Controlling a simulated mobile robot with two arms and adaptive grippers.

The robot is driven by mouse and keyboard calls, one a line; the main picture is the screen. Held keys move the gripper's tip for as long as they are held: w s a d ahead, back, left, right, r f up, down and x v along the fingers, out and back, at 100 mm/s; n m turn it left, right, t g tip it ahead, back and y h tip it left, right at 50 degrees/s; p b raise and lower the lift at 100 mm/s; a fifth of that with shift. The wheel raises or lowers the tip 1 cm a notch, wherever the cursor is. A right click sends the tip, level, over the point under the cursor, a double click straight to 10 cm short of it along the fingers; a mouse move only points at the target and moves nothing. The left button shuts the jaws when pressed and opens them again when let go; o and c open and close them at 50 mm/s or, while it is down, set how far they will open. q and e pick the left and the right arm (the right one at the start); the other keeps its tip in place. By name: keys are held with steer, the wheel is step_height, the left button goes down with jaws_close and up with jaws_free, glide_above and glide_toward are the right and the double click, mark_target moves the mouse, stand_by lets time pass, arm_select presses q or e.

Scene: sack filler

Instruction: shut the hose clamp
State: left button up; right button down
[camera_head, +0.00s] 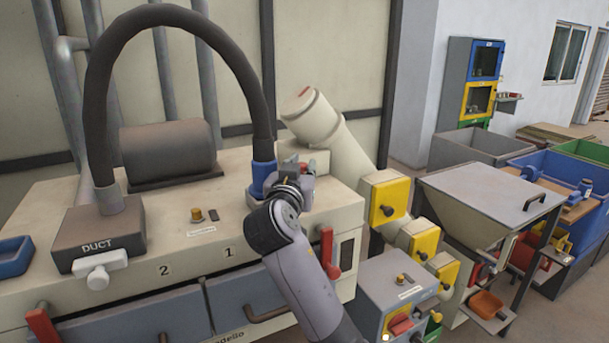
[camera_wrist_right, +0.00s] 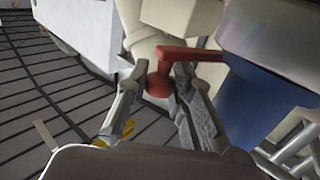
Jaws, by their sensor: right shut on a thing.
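The dark hose (camera_head: 180,22) arches from the DUCT box (camera_head: 98,230) to a blue cuff (camera_head: 263,176) on the machine's right end. The blue cuff also shows in the right wrist view (camera_wrist_right: 250,105). A red clamp lever (camera_wrist_right: 195,56) runs from beside the cuff to a rounded red end. My right gripper (camera_wrist_right: 160,82) is shut on that red end, with one finger on each side. In the head view my right gripper (camera_head: 300,182) is just right of the cuff and hides most of the lever. My left gripper is not in view.
A pale slanted pipe (camera_head: 335,140) rises close behind my right gripper. A red handle (camera_head: 328,250) sits on the machine's front right. A control box (camera_head: 395,290) and a grey hopper (camera_head: 485,195) stand to the right.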

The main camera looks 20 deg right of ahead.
steer(key=shift+s+a+m+h, duration=0.1)
steer(key=shift+a+m+h, duration=0.1)
steer(key=shift+m+h, duration=0.15)
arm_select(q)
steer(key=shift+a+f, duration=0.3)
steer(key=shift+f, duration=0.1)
arm_select(e)
steer(key=shift+g+h, duration=0.25)
steer(key=shift+g, duration=0.05)
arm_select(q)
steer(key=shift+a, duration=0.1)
arm_select(e)
steer(key=c, duration=1.4)
jaws_free()
steer(key=shift+o, duration=0.2)
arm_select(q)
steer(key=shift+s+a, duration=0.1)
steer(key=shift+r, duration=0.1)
arm_select(e)
steer(key=shift+r, duration=0.1)
